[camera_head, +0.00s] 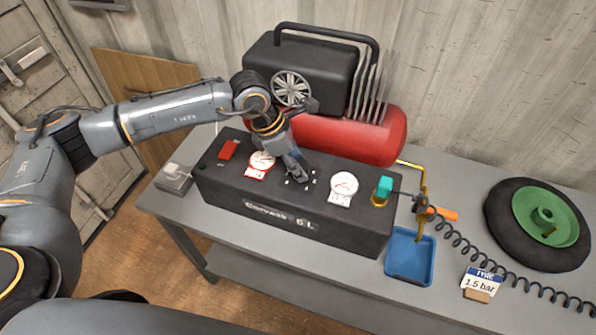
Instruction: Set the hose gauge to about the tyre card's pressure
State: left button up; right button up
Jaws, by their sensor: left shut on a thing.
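The tyre card (481,283) stands at the right front of the bench and reads 1.5 bar. A black compressor box (295,219) carries two white dials. One gauge (262,162) is on the left and another gauge (343,185) is on the right; their needles are too small to read surely. My left gripper (297,175) points down between the dials, shut on a regulator knob on the box top. The knob is mostly hidden by the fingers; white tick marks show around it. My right gripper is not in view.
A red tank with a black motor (302,62) stands behind. A red switch (229,149) is at the box's left end, a teal knob (384,186) at its right. A blue tray (410,256), a coiled black hose (462,243) and a green-hubbed tyre (502,226) lie right.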

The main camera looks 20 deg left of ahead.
pick_arm(q)
jog(key=m+b, duration=0.2)
jog(key=m+g+b, duration=0.1)
jog(key=m+b, duration=0.1)
jog(key=b, duration=0.1)
jog(key=m+g+b, duration=0.1)
jog(key=m+b, duration=0.1)
jog(key=shift+w+f+b, duration=0.25)
jog(key=shift+b, duration=0.15)
jog(key=shift+r+m+g+b, duration=0.2)
jog(key=shift+m+g+b, duration=0.6)
jog(key=shift+m+b, duration=0.85)
jog(key=shift+m, duration=0.25)
jog(key=o, duration=1.2)
jog(key=v, duration=1.2)
jog(key=shift+w, duration=0.1)
jog(key=shift+d, duration=0.1)
